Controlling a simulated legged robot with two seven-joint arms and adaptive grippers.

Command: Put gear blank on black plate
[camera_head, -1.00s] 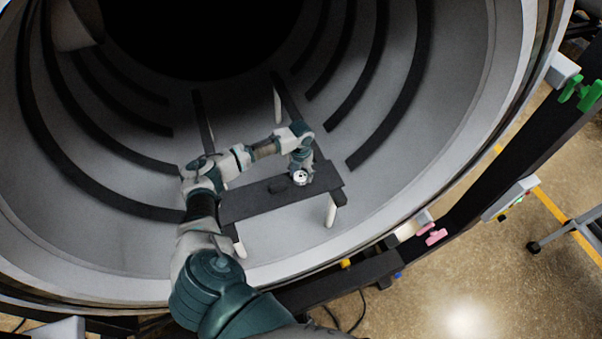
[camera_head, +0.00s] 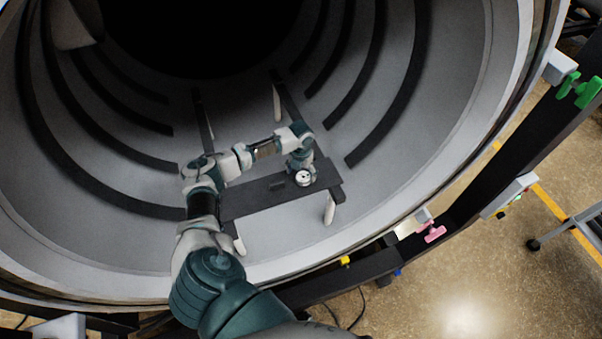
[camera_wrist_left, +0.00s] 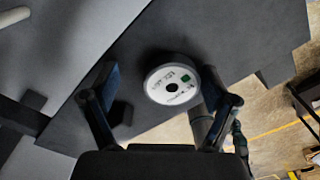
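The gear blank (camera_head: 304,177) is a white disc with a dark centre hole. It appears to rest flat on the black plate (camera_head: 250,201) inside the furnace, near the plate's right end. In the left wrist view the gear blank (camera_wrist_left: 172,86) shows printed marks and a small green square. My left gripper (camera_head: 302,168) is low over the plate at the gear blank. In the left wrist view its fingers (camera_wrist_left: 157,92) are spread, with the gear blank between them, close to the right finger and clear of the left one. My right gripper is out of view.
A small dark shape (camera_head: 277,184), block or shadow, lies on the plate left of the gear blank. White posts (camera_head: 330,208) stand beneath the plate. The round furnace wall (camera_head: 440,130) surrounds my arm. Green clamps (camera_head: 580,90) and pink ones (camera_head: 434,232) sit outside.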

